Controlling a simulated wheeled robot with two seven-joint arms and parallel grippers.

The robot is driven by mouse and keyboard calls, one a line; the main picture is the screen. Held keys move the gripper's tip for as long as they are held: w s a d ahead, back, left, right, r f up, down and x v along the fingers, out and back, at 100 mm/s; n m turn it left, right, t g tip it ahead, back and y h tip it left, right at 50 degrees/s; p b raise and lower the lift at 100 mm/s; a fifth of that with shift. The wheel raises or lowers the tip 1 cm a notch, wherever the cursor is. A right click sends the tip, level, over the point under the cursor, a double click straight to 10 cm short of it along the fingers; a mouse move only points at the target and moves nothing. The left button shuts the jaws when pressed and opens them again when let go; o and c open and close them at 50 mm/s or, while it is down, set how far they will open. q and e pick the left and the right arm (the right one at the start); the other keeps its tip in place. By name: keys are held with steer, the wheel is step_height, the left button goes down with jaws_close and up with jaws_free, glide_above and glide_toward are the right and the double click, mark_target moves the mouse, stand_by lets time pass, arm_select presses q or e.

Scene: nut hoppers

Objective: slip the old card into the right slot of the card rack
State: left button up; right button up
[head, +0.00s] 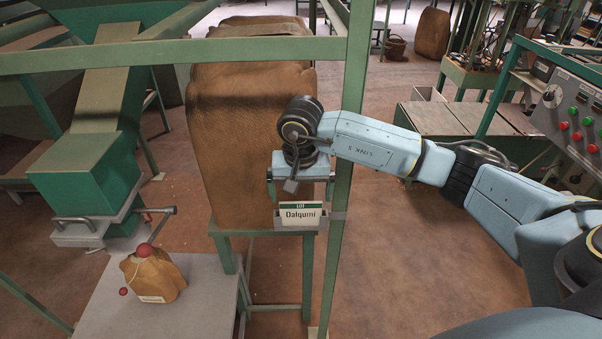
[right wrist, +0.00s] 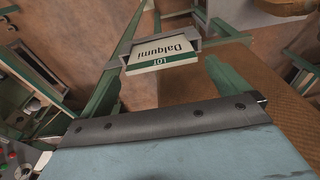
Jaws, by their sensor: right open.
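A white card with a green top band, marked "LOT" and "Dalqumi" (head: 300,214), stands in a grey holder (head: 284,225) by the green post in the head view. The card (right wrist: 163,57) also shows upside down in the right wrist view, with the holder (right wrist: 194,43) around its far edge. My right gripper (head: 300,190) is open and empty, just above the card with its fingers spread to either side; I see no contact. Its body fills the bottom of the wrist view. I cannot make out a card rack with slots. My left gripper is out of view.
A green post (head: 347,150) and crossbar (head: 180,52) stand close to my right arm. A large brown sack (head: 240,130) is behind the holder. A green hopper (head: 85,180) and a small tan bag (head: 155,278) on a grey table (head: 200,310) are at left. A control panel (head: 570,115) is at right.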

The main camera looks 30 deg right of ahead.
mark_target(301, 202)
steer(key=shift+w+d+f, duration=0.1)
steer(key=shift+w+f, duration=0.05)
steer(key=shift+f, duration=0.95)
steer(key=shift+w+d+f, duration=0.1)
steer(key=shift+f, duration=0.95)
steer(key=c, duration=0.7)
steer(key=shift+r+p, duration=2.2)
steer(key=shift+r, duration=1.6)
steer(key=shift+a, duration=0.1)
steer(key=s+a+p, duration=0.1)
steer(key=s+a, duration=0.4)
steer(key=s, duration=0.3)
steer(key=shift+s, duration=0.3)
steer(key=shift+a, duration=0.1)
